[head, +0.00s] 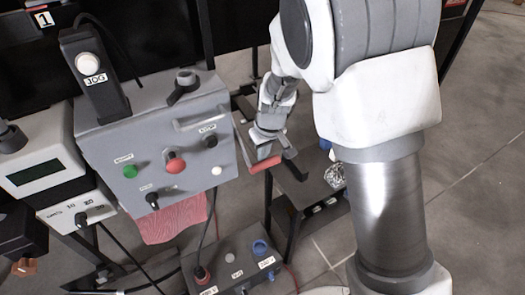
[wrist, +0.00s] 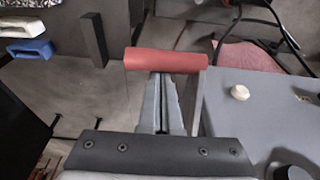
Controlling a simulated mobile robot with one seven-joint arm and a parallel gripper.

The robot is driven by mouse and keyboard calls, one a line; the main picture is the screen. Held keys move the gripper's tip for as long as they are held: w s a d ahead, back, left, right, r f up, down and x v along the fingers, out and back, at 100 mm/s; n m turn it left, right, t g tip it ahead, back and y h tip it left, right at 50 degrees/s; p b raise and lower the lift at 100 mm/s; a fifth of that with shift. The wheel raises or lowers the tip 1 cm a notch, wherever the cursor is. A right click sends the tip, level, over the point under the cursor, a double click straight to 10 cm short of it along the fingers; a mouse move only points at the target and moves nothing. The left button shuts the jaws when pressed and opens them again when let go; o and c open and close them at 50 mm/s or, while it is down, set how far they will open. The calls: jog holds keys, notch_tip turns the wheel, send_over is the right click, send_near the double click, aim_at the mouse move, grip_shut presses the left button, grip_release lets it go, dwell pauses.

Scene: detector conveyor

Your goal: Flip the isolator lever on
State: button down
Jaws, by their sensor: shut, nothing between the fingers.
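The isolator lever has a red grip (head: 264,164) beside the right side of the grey control box (head: 106,140). In the wrist view the red grip (wrist: 166,61) lies crosswise just beyond my fingertips. My gripper (head: 262,150) is shut and empty, with its fingers pointing at the grip. In the wrist view the fingertips of my gripper (wrist: 162,76) end at the near edge of the grip. I cannot tell whether they touch it. The lever's pivot is not clearly visible.
The box front carries a green button (head: 130,171), a red button (head: 175,163) and a white button (head: 216,170). A JOG pendant (head: 92,75) stands on its top left. A lower grey box (head: 236,262) has cables. A dark shelf (head: 315,182) stands to the right.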

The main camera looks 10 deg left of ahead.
jog(key=shift+s+d+r+g+h+p, duration=0.3)
jog(key=shift+r+p, duration=0.3)
jog(key=shift+p, duration=0.75)
jog(key=shift+s+d+r+g+h+p, duration=0.1)
jog(key=shift+s+r+g+h+p, duration=0.3)
jog(key=shift+p, duration=0.9)
jog(key=shift+s+d+r+g+h+p, duration=0.15)
jog(key=shift+r+g+p, duration=0.25)
jog(key=shift+r+p, duration=0.65)
jog(key=r+g+p, duration=0.1)
jog(key=p, duration=0.1)
jog(key=r+h+p, duration=0.1)
jog(key=p, duration=0.2)
jog(key=shift+s+d+g+h+p, duration=0.2)
jog(key=shift+d+g+h+p, duration=0.1)
jog(key=shift+g, duration=0.1)
notch_tip(320, 180, up, 11)
jog(key=w+a+g+h+p, duration=0.1)
jog(key=w+a+g+p, duration=0.1)
jog(key=p, duration=0.5)
jog(key=shift+w+f+h, duration=0.15)
jog(key=shift+h, duration=0.2)
